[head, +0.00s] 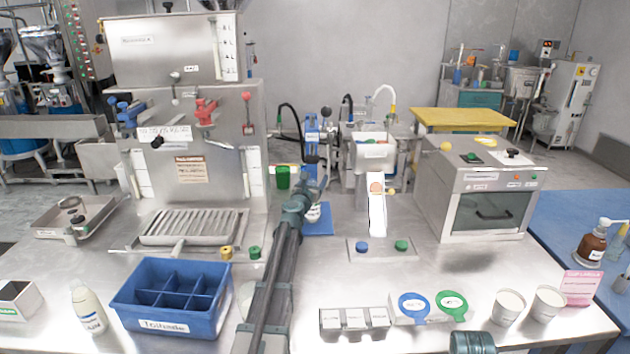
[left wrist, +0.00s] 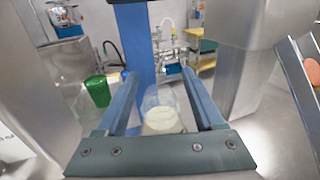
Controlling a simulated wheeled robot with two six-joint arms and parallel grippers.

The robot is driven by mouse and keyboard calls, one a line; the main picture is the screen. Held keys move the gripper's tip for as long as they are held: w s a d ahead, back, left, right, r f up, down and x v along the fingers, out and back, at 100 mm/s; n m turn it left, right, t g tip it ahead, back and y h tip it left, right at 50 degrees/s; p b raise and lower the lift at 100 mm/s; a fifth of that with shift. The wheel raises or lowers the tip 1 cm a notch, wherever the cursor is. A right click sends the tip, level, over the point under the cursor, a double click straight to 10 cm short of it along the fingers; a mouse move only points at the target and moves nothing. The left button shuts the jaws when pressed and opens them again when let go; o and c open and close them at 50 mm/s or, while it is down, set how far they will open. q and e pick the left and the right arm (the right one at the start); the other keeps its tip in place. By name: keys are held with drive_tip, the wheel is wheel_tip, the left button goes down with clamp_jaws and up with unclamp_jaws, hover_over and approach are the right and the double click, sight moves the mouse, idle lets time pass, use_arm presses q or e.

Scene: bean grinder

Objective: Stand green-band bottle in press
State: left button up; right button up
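My left gripper (head: 314,188) is at the blue press (head: 312,140) in the middle of the bench. In the left wrist view its two blue fingers (left wrist: 158,73) are apart. A clear, cream-filled bottle (left wrist: 162,112) stands upright between them, with a visible gap on each side. In the head view a small part of this bottle (head: 313,214) shows below the gripper, over the press's blue base (head: 318,230). The gripper hides the rest, and I cannot make out its band colour. The press's blue column (left wrist: 134,40) rises just beyond the fingers.
A white bottle (head: 88,308) stands left of a blue divided bin (head: 172,325). A green cup (head: 283,177) is close left of the press; a white ramp (head: 377,215) is to its right. Two cups (head: 509,307) stand front right.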

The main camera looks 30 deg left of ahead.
use_arm(q)
drive_tip(key=shift+s, duration=0.1)
drive_tip(key=v, duration=1.3)
drive_tip(key=shift+s, duration=0.3)
